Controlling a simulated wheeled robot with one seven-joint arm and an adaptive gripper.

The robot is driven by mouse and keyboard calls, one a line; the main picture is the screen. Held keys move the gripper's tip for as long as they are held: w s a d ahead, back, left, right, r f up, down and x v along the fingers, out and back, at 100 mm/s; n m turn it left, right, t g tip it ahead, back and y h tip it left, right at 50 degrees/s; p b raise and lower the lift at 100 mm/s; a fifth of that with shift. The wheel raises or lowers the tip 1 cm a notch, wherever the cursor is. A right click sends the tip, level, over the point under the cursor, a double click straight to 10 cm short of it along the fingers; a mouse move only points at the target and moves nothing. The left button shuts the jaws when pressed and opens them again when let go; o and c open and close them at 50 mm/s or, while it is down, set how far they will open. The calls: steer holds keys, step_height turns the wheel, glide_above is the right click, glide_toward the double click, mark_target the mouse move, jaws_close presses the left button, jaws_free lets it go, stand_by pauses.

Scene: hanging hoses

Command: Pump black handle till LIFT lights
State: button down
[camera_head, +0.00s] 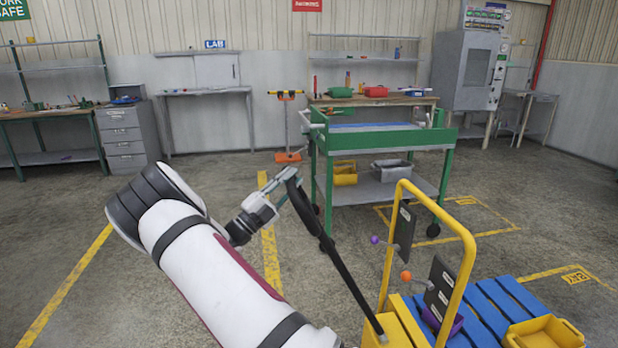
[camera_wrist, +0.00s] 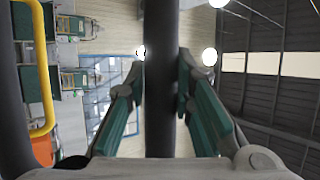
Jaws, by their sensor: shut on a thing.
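The black handle (camera_head: 330,255) is a long bar rising from the yellow base (camera_head: 400,326) and leaning left toward my arm. My gripper (camera_head: 289,184) is shut on it near its upper end. In the wrist view the handle (camera_wrist: 161,80) runs down the middle, with the green fingers of my gripper (camera_wrist: 160,112) on either side. Two dark panels with small pale labels stand inside the yellow frame, a front panel (camera_head: 440,280) and a back panel (camera_head: 404,228). The labels are too small to read, and I see no clearly lit lamp on them.
The yellow tube frame (camera_head: 466,240) stands right of the handle, beside a blue slatted pallet (camera_head: 490,312) and a yellow bin (camera_head: 545,332). Orange (camera_head: 406,275) and purple (camera_head: 375,239) knobs sit by the panels. A green cart (camera_head: 385,140) stands behind. Floor at left is clear.

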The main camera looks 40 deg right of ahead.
steer(key=w+a+f+b, duration=0.2)
steer(key=a+f, duration=0.1)
steer(key=a, duration=0.1)
steer(key=shift+w+a, duration=0.3)
steer(key=shift+w, duration=0.1)
steer(key=c, duration=1.4)
jaws_free()
steer(key=shift+o, duration=0.2)
steer(key=s+v, duration=0.1)
steer(key=v, duration=1.1)
steer(key=shift+w, duration=0.5)
steer(key=shift+r, duration=0.1)
